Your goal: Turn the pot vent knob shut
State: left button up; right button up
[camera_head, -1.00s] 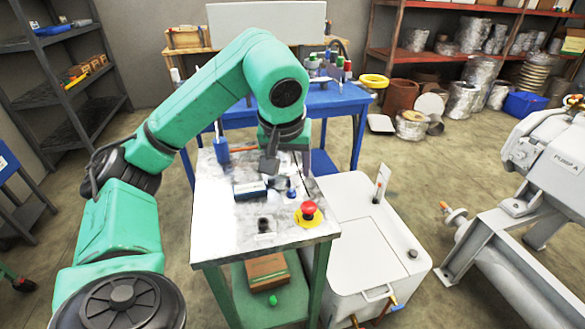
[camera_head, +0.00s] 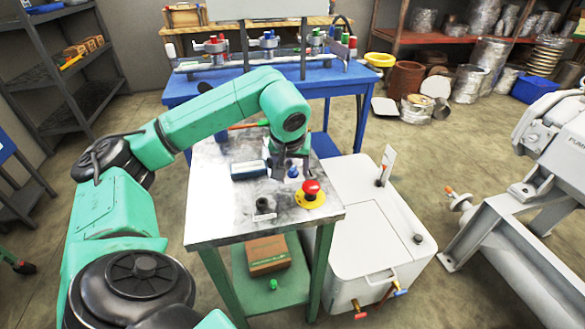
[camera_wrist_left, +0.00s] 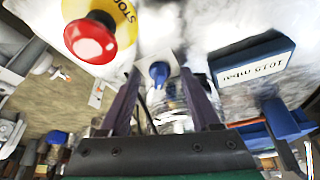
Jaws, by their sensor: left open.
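A small blue knob (camera_head: 293,171) stands on the metal-topped stand between the display box and the red stop button; I take it for the pot vent knob. In the left wrist view the blue knob (camera_wrist_left: 158,73) sits on a pale plate, between the line of my two fingertips. My left gripper (camera_wrist_left: 158,84) is open, with a dark finger on either side of the knob; contact is not clear. In the head view the left gripper (camera_head: 286,172) points down beside the knob and partly hides a shiny part there. My right gripper is not in view.
The red stop button (camera_head: 311,188) on its yellow base is close to the knob. A white chest (camera_head: 365,215) stands right of the stand. A blue workbench (camera_head: 200,88) stands behind.

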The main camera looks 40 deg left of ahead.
pick_arm(q)
jog(key=c, duration=0.9)
grip_shut()
jog(key=shift+d+r+n+p, duration=0.1)
jog(key=shift+r+n+p, duration=0.1)
jog(key=shift+n+p, duration=0.4)
jog(key=shift+r+n+g+y+p, duration=0.1)
jog(key=shift+n+g+y+p, duration=0.25)
jog(key=shift+n+p, duration=0.65)
jog(key=shift+w+d+n+g+y+p, duration=0.15)
jog(key=shift+n+g+y+p, duration=0.15)
jog(key=shift+n+p, duration=0.75)
jog(key=shift+w+n+g+y+p, duration=0.1)
jog(key=shift+n+g+y+p, duration=0.25)
jog(key=shift+n+p, duration=0.6)
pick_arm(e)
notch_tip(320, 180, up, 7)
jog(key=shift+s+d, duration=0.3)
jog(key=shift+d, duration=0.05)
pick_arm(q)
jog(key=shift+f, duration=0.2)
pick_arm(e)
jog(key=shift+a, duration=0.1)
pick_arm(q)
jog(key=o, duration=0.9)
grip_release()
